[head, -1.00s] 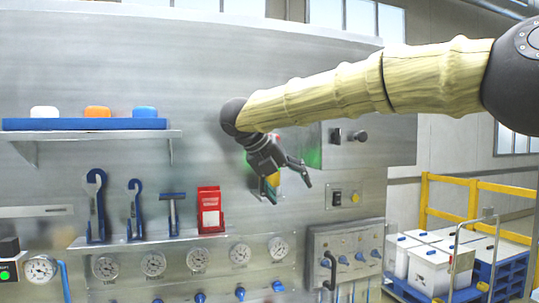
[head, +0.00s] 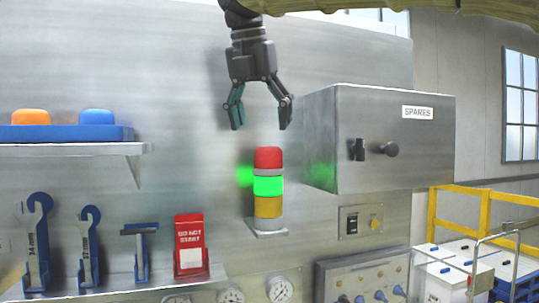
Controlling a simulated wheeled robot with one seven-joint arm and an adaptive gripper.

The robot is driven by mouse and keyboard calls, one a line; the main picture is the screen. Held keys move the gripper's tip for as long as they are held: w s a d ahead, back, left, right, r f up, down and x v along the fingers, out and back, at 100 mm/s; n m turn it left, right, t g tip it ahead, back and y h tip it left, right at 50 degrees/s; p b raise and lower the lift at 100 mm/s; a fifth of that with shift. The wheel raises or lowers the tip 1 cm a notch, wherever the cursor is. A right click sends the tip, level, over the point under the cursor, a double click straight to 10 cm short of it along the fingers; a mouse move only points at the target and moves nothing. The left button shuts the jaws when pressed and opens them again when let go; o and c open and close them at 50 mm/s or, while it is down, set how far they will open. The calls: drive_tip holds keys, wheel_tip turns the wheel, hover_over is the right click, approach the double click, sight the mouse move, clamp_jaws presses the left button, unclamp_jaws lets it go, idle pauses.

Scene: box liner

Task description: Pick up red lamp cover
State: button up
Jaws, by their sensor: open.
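The red lamp cover (head: 268,157) is the top part of a stack light (head: 268,208) with a lit green section and an amber section below. The stack light stands upright on a small plate on the metal wall panel. My gripper (head: 260,122) points down above the red cover in the head view, with its two fingers spread. It is open and empty, apart from the cover in the picture. How far it is in depth from the cover I cannot tell.
A metal SPARES box (head: 385,140) juts out right of the stack light. A blue tray (head: 66,133) with an orange cap (head: 31,117) and a blue cap (head: 96,116) sits on the left shelf. Wrenches and a red tag holder (head: 190,246) stand on the lower shelf.

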sight(268, 152)
drive_tip(key=w+f, duration=0.1)
drive_tip(key=w, duration=0.1)
drive_tip(key=w+f, duration=0.1)
drive_tip(key=f, duration=0.1)
drive_tip(key=shift+w, duration=0.4)
drive_tip(key=shift+w+d+f+p, duration=0.1)
drive_tip(key=shift+d+f+p, duration=0.1)
drive_tip(key=shift+p, duration=0.25)
drive_tip(key=shift+s+d+f+p, duration=0.5)
drive_tip(key=shift+s+f+p, duration=0.05)
drive_tip(key=shift+f+p, duration=0.1)
drive_tip(key=w+f, duration=0.2)
drive_tip(key=shift+f, duration=0.35)
drive_tip(key=shift+s+r, duration=0.2)
drive_tip(key=shift+s, duration=0.25)
drive_tip(key=shift+c, duration=0.4)
drive_tip(key=shift+d, duration=0.1)
drive_tip(key=c, duration=0.3)
drive_tip(key=shift+w+f, duration=0.1)
drive_tip(key=shift+w, duration=0.1)
drive_tip(key=c, duration=0.7)
drive_tip(key=shift+s, duration=0.1)
